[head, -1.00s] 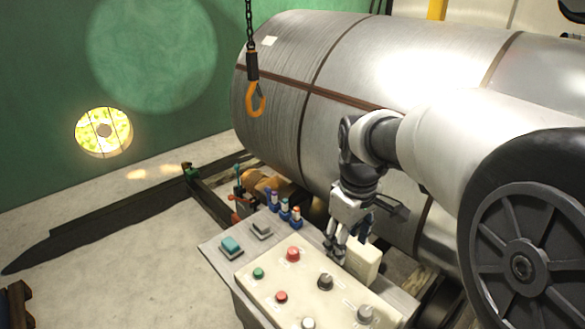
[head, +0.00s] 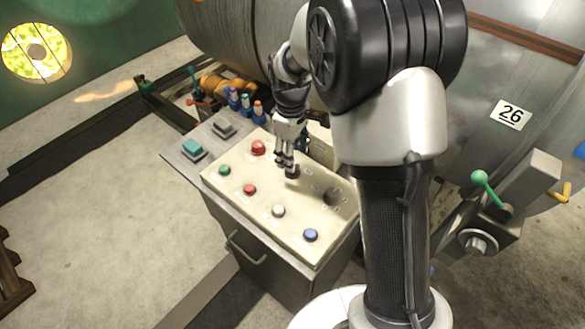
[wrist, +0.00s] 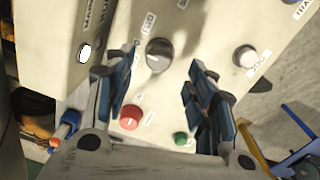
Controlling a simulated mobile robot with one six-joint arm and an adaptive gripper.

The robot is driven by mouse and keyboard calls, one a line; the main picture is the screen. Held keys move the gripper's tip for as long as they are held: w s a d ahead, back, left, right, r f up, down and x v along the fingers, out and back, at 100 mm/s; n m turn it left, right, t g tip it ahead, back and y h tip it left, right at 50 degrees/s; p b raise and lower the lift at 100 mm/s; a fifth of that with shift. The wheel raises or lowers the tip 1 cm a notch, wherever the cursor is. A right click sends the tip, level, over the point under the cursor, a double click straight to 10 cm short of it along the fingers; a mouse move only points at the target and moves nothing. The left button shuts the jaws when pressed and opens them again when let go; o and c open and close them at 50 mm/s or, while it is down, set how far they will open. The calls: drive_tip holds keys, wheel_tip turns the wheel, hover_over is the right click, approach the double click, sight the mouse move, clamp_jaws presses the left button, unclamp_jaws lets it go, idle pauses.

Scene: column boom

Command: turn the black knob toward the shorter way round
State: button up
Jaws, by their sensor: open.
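The black knob (head: 292,172) stands on the cream control panel (head: 232,206), close under my gripper (head: 286,167). In the wrist view the knob (wrist: 158,54) is round and dark grey, with a pale pointer line on its top. My gripper (wrist: 163,66) is open there, one finger on each side of the knob in the picture. I see no contact; how high the fingertips are above the panel is hard to tell. A second dark knob (head: 331,196) is farther right on the panel, partly in shadow.
A big metal roll (head: 225,40) stands behind. Open floor (head: 100,215) lies to the left.

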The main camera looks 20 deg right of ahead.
wheel_tip(320, 180, down, 6)
drive_tip(key=shift+w+d+r+b, duration=0.1)
drive_tip(key=shift+r+b, duration=0.15)
drive_tip(key=shift+b, duration=0.45)
drive_tip(key=shift+c, duration=0.5)
drive_tip(key=c, duration=1)
drive_tip(key=m+p, duration=0.2)
drive_tip(key=m, duration=0.2)
drive_tip(key=shift+r+m+p, duration=0.1)
drive_tip(key=shift+m+p, duration=0.9)
drive_tip(key=shift+m, duration=1.5)
